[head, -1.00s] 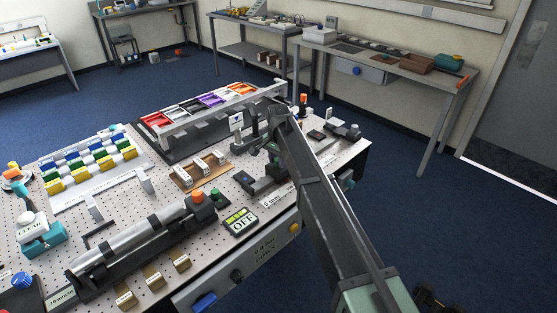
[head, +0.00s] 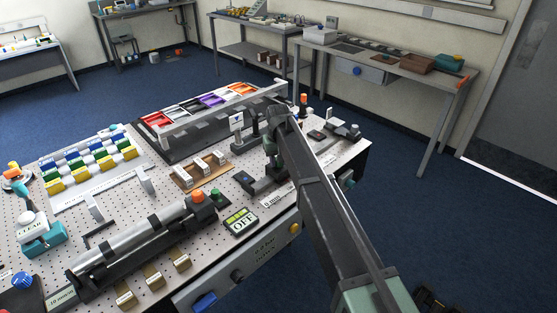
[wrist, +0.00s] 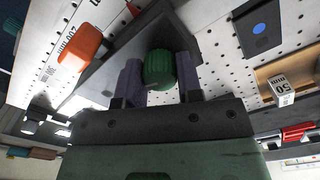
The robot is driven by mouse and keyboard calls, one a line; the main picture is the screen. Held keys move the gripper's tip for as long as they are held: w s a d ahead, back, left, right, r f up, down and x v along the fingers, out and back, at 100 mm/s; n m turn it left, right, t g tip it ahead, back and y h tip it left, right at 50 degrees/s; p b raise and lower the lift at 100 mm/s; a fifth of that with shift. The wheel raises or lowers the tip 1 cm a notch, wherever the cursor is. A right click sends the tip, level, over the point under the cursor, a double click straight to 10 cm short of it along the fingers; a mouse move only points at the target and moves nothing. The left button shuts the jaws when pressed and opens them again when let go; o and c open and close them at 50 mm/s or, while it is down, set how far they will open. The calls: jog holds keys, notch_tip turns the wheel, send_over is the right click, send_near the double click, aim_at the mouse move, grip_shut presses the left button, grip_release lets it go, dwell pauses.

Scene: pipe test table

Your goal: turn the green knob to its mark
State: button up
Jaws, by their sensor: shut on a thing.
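The green knob (wrist: 158,66) is ridged and round. In the wrist view it sits between the two fingers of my gripper (wrist: 158,76), on a dark grey block (wrist: 108,62). The fingers are shut on the knob, one at each side. I cannot make out a mark for the knob or where it points.
An orange part (wrist: 78,47) is left of the knob in the wrist view. A blue-buttoned dark plate (wrist: 260,26) and a block marked 50 (wrist: 282,90) lie to the right.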

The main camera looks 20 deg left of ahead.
jog(key=shift+n, duration=1.7)
jog(key=o, duration=0.9)
notch_tip(320, 180, up, 11)
jog(key=p, duration=1)
jog(key=shift+f+p, duration=0.1)
jog(key=shift+p, duration=0.3)
